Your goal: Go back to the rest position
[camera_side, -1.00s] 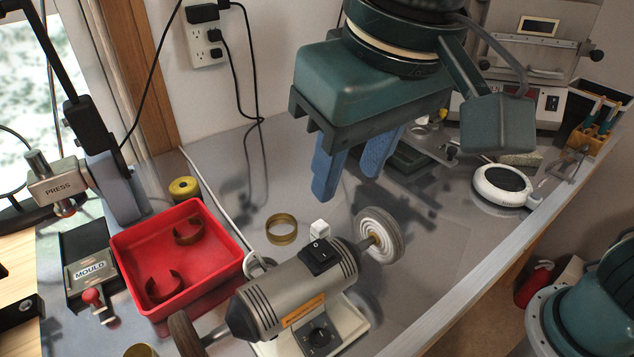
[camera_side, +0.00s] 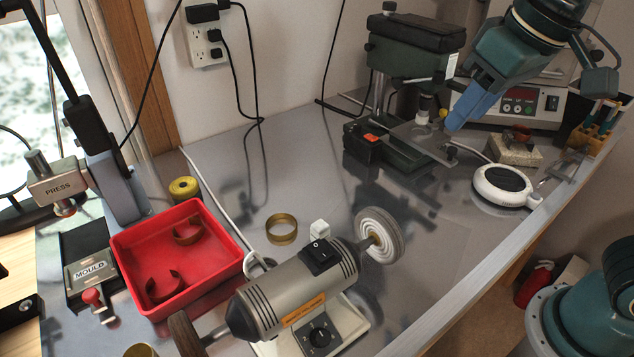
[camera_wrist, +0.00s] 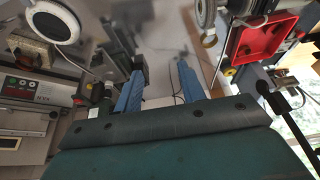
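My gripper (camera_side: 458,119) is at the upper right of the side view, high beside the drill press, with its blue fingers pointing down and left. In the wrist view the two blue fingers of my gripper (camera_wrist: 157,80) stand well apart with nothing held between them. In the side view the fingers overlap, so the gap does not show there.
A drill press (camera_side: 410,60) stands close left of my gripper. A white round device (camera_side: 503,186) and a block (camera_side: 513,152) are below right. A bench grinder (camera_side: 300,290), brass ring (camera_side: 282,229) and red tray (camera_side: 215,270) with curved pieces lie left. The middle bench is clear.

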